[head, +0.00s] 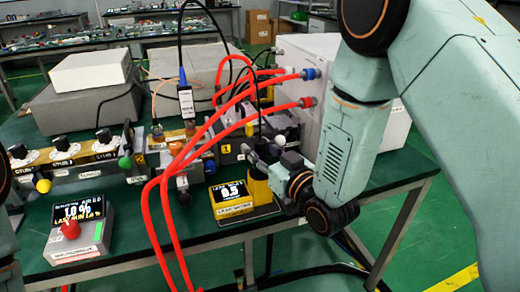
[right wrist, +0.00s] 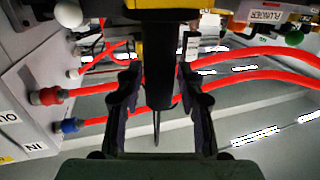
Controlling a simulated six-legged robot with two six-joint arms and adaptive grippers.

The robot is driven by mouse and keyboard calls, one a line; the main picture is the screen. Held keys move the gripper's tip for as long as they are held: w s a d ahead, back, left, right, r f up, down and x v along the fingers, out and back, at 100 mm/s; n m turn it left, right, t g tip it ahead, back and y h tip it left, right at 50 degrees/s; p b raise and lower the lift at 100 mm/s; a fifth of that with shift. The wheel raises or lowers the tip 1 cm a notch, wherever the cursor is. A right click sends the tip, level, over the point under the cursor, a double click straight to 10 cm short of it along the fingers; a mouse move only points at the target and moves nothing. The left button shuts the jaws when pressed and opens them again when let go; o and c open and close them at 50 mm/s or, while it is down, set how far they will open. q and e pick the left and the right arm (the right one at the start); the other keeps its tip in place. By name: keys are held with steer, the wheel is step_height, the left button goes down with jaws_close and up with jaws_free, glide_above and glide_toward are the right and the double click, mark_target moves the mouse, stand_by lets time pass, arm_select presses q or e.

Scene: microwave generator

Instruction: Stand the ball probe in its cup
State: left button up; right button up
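The ball probe shows in the right wrist view as an upright black handle (right wrist: 160,65) with a thin cable at one end. My right gripper (right wrist: 160,78) has its fingers on both sides of the handle, close against it. In the head view this gripper (head: 268,158) is over the front part of the bench, just above a yellow cup-like body (head: 258,190) beside the leak meter (head: 231,200). The probe's ball end is hidden, and whether it sits in the cup cannot be told. My left gripper is not in view.
Red hoses (head: 148,215) arch across the bench from a pale cabinet (head: 310,60), left of and behind the right gripper. A display box with a red knob (head: 80,240) stands front left. Knobbed control units (head: 70,155) stand behind it. Green bench top is bare between them.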

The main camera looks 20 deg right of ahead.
steer(key=shift+o, duration=0.9)
steer(key=v, duration=1.2)
steer(key=s+f+m+g+h, duration=0.1)
steer(key=s+f+g, duration=0.15)
steer(key=f, duration=0.35)
steer(key=s+d+f+m+g+h, duration=0.1)
steer(key=s+f+g, duration=0.15)
steer(key=f, duration=0.35)
steer(key=s+f+m+g+h, duration=0.1)
steer(key=s+f+g, duration=0.1)
steer(key=f+g, duration=0.25)
steer(key=s+d+f+g+h, duration=0.1)
steer(key=s+f+g, duration=0.3)
steer(key=s, duration=0.6)
steer(key=s+d+f+g+h, duration=0.1)
steer(key=s+f+g, duration=0.2)
steer(key=s+f, duration=0.6)
steer(key=shift+s+m+g, duration=0.35)
steer(key=shift+m, duration=0.05)
